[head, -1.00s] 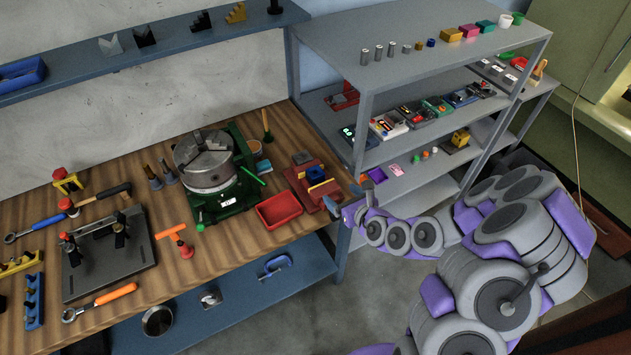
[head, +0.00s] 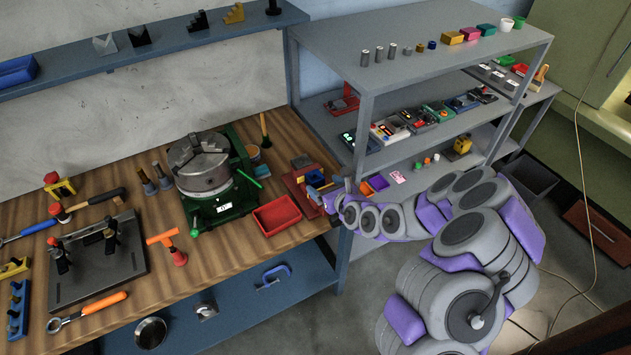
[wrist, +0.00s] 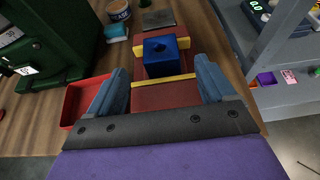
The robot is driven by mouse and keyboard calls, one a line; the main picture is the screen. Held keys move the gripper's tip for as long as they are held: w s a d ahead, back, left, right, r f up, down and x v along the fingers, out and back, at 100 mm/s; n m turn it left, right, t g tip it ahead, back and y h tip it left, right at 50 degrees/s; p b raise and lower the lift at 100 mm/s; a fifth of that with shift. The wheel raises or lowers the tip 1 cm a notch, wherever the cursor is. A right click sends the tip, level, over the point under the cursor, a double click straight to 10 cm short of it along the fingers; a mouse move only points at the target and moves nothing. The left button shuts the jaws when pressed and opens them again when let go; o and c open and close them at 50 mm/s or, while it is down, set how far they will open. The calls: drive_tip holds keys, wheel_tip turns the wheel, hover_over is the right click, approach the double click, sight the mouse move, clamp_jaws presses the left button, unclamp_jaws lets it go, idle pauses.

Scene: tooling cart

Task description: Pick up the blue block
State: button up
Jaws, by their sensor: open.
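The blue block (wrist: 163,55) sits on a red vise (wrist: 160,98) between yellow jaw strips, near the right end of the wooden bench. A small dark mark or hole shows on its top. In the head view the block (head: 314,177) is partly hidden by my gripper. My gripper (wrist: 158,76) is open, its two blue-grey fingers pointing toward the block from the near side, one to the left and one to the right of it. I see no contact with the block. In the head view my gripper (head: 328,188) is at the vise's right side.
A red tray (head: 277,215) lies left of the vise. A green machine with a round chuck (head: 200,165) stands further left. A grey shelf unit (head: 420,60) with several small items stands close on the right of the bench.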

sight(318, 181)
drive_tip(key=b+x, duration=0.2)
drive_tip(key=x, duration=0.2)
drive_tip(key=shift+w+a+f, duration=0.1)
drive_tip(key=shift+f, duration=0.15)
drive_tip(key=shift+w+a+f, duration=0.1)
drive_tip(key=shift+w+a, duration=0.15)
drive_tip(key=shift+w, duration=0.2)
drive_tip(key=c, duration=1.2)
